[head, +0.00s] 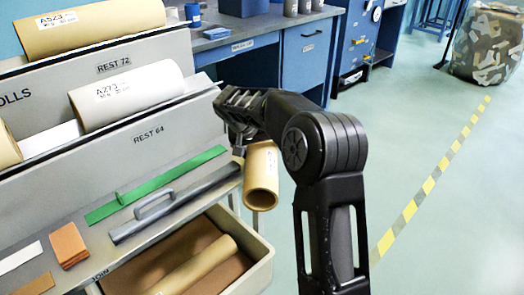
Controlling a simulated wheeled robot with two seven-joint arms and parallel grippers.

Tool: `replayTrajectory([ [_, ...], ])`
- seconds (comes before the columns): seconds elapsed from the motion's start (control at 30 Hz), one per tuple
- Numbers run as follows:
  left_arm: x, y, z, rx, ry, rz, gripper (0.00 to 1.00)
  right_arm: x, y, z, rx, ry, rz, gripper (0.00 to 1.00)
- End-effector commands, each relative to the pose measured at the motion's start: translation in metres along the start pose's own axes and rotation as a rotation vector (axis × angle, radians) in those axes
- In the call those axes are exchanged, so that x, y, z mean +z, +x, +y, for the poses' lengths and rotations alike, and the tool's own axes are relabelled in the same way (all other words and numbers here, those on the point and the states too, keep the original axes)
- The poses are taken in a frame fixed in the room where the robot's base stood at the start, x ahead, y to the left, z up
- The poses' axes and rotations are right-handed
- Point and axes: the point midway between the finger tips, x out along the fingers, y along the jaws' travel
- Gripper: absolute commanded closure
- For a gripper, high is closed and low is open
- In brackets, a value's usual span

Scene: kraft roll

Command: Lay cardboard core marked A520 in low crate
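A tan hollow cardboard core (262,180) hangs in the air just past the right end of the shelf unit, tilted, with its open end toward me. My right gripper (238,145) is at its upper end and appears shut on it; the arm partly hides the grip. No A520 marking shows on this core. A low beige crate (262,262) is at the bottom, below and left of the held core. Another tan core (195,266) lies inside it on a brown base. My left gripper is not in view.
A roll marked A523 (90,25) and one marked A273 (128,93) lie on the tiered rack. A green strip (155,187), a grey bar with a handle (175,204) and brown blocks (68,245) lie on the ledge.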

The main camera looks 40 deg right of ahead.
Motion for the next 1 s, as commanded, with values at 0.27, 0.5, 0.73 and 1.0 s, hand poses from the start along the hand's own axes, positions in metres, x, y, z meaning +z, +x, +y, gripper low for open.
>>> replayTrajectory([
  [0.27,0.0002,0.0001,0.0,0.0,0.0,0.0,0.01,0.0,0.0,0.0,0.0,0.0,0.0,0.28],
  [0.5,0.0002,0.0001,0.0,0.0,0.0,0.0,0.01,0.0,0.0,0.0,0.0,0.0,0.0,0.47],
  [0.73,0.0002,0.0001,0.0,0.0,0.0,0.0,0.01,0.0,0.0,-0.0001,0.0,0.0,0.0,0.66],
  [1.0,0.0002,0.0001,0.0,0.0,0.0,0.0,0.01,0.0,-0.0001,-0.0002,0.0,0.0,0.0,0.88],
])
